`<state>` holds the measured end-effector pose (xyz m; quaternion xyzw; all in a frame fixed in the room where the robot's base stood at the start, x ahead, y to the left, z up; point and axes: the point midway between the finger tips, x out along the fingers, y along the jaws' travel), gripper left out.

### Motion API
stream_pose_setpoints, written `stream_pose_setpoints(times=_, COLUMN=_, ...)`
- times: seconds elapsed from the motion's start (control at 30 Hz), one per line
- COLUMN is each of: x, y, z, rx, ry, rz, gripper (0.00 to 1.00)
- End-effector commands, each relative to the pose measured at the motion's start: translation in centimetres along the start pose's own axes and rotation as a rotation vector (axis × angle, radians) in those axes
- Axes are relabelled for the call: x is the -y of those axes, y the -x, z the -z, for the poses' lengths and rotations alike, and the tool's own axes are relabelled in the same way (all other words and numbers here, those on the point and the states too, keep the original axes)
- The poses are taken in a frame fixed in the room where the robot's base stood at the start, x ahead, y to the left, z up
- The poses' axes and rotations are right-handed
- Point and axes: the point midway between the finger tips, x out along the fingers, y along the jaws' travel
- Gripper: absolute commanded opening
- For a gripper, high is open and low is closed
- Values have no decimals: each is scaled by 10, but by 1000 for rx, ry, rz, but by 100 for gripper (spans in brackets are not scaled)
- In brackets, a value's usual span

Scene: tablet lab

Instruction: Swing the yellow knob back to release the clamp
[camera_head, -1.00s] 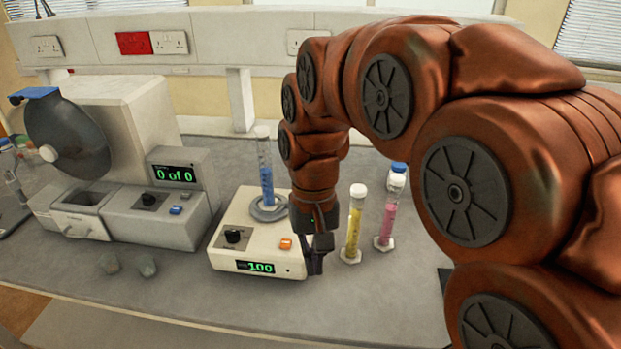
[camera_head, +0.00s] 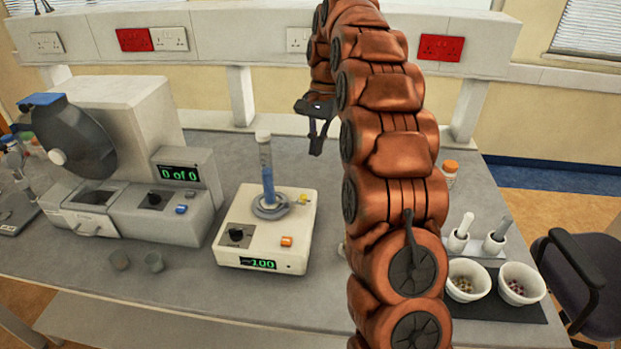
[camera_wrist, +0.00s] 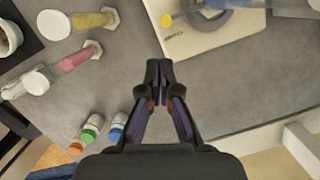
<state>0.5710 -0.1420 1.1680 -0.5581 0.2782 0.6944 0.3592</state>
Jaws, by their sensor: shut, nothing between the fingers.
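The yellow knob (camera_head: 304,199) sits at the right rear of the cream device (camera_head: 295,240), beside a grey ring clamp (camera_head: 268,211). A clear cylinder with blue liquid (camera_head: 267,185) stands upright within the ring. In the wrist view the yellow knob (camera_wrist: 166,20) lies near the top edge, by the grey ring (camera_wrist: 205,22). My gripper (camera_head: 317,145) is shut and empty, raised behind and above the device, apart from the knob. The closed fingertips (camera_wrist: 159,66) show over bare bench in the wrist view.
A grey machine (camera_head: 160,215) with a "0 of 0" display stands left. Tubes with yellow (camera_wrist: 85,20) and pink (camera_wrist: 75,60) contents and several small capped bottles (camera_wrist: 90,130) show in the wrist view. Two mortars (camera_head: 467,280) sit on the right mat.

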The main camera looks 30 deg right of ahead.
Motion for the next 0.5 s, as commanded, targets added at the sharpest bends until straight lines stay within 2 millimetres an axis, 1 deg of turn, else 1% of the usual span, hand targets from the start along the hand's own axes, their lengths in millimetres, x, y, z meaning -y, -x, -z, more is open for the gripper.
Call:
stream_pose_setpoints(times=0.03, x=1, y=4, z=11, rx=0, ry=-26, rz=5, gripper=0)
stream_pose_setpoints(times=0.2, x=1, y=6, z=35, rx=3, ry=-94, rz=12, gripper=0)
stream_pose_setpoints(times=0.33, x=1, y=6, z=42, rx=4, ry=-116, rz=13, gripper=0)
stream_pose_setpoints(times=0.5, x=1, y=6, z=44, rx=4, ry=-122, rz=14, gripper=0)
